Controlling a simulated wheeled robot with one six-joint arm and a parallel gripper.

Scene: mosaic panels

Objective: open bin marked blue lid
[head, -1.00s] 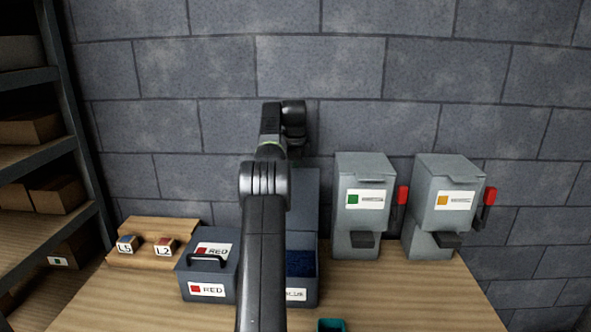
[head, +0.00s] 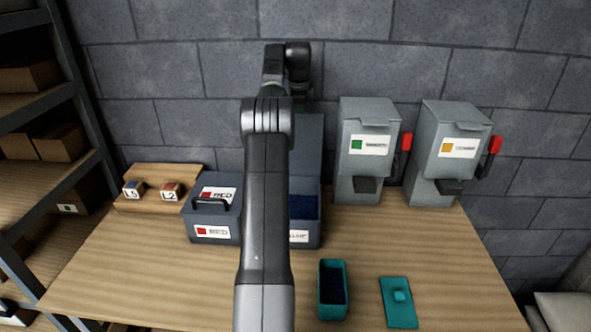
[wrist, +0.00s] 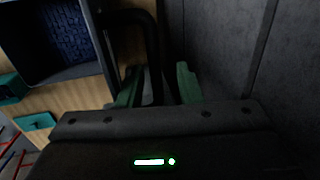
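The blue bin (head: 305,228) is a dark grey box behind my arm, its label partly hidden. Its lid (head: 309,150) stands raised against the wall side, and blue bits show inside. In the wrist view the open bin (wrist: 75,75) is at upper left, and the lid's black handle (wrist: 146,18) curves down between my fingers. My gripper (wrist: 158,86) has its two green fingers apart on either side of the handle bar, with a gap visible. In the head view the gripper is hidden behind the arm.
A closed grey bin marked RED (head: 213,233) stands left of the blue bin. Two grey dispensers (head: 365,180) (head: 437,180) with red levers stand right. A teal box (head: 333,308) with dark contents and a teal lid (head: 401,315) lie in front. A wooden block stand (head: 150,202) is far left.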

